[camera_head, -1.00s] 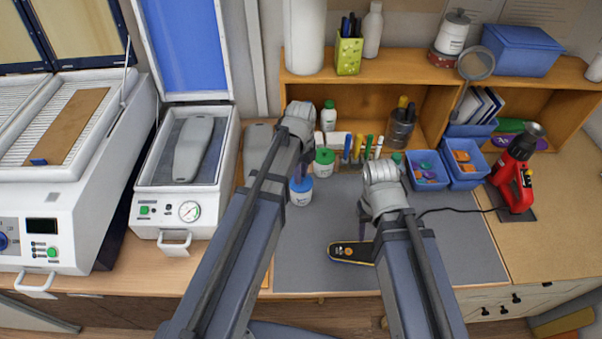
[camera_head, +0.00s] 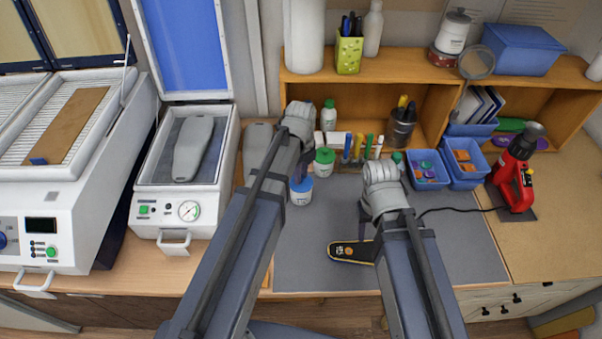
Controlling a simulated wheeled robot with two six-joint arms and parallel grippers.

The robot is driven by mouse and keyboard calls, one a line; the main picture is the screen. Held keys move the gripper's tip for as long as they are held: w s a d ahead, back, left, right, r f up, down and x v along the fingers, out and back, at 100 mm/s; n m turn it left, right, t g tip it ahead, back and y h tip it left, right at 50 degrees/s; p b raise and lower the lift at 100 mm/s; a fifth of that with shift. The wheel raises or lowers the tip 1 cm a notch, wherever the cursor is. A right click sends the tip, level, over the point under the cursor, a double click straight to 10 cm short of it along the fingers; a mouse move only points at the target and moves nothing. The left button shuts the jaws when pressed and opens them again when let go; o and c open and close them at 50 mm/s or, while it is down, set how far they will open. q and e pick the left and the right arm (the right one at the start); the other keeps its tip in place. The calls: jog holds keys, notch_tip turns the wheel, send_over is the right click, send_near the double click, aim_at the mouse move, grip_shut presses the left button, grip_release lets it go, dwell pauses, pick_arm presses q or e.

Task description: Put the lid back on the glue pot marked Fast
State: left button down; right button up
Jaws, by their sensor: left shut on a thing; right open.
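A white pot with a blue lid (camera_head: 301,185) stands on the grey mat, its label too small to read. A second white pot with a green lid (camera_head: 324,156) stands just behind it to the right. I cannot tell which one is marked Fast. My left gripper (camera_head: 303,173) points down and is shut on the blue lid, at the top of the pot. Its fingertips are mostly hidden by my own arm, and I cannot tell whether the lid is fully seated. My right gripper (camera_head: 363,228) is open and empty above the mat, its fingers partly hidden by its wrist.
A dark insole-shaped piece with a yellow edge (camera_head: 349,252) lies below my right gripper. Behind the pots are a white bottle (camera_head: 328,118), several upright pens and a dark cup (camera_head: 401,130). Blue bins (camera_head: 428,172) stand to the right. The grey mat (camera_head: 465,250) is clear at front right.

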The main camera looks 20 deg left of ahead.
dwell(0.4)
pick_arm(q)
jog(key=shift+c, duration=0.8)
grip_release()
jog(key=shift+r, duration=0.1)
jog(key=shift+r+p, duration=3.45)
jog(key=shift+p, duration=0.1)
grip_shut()
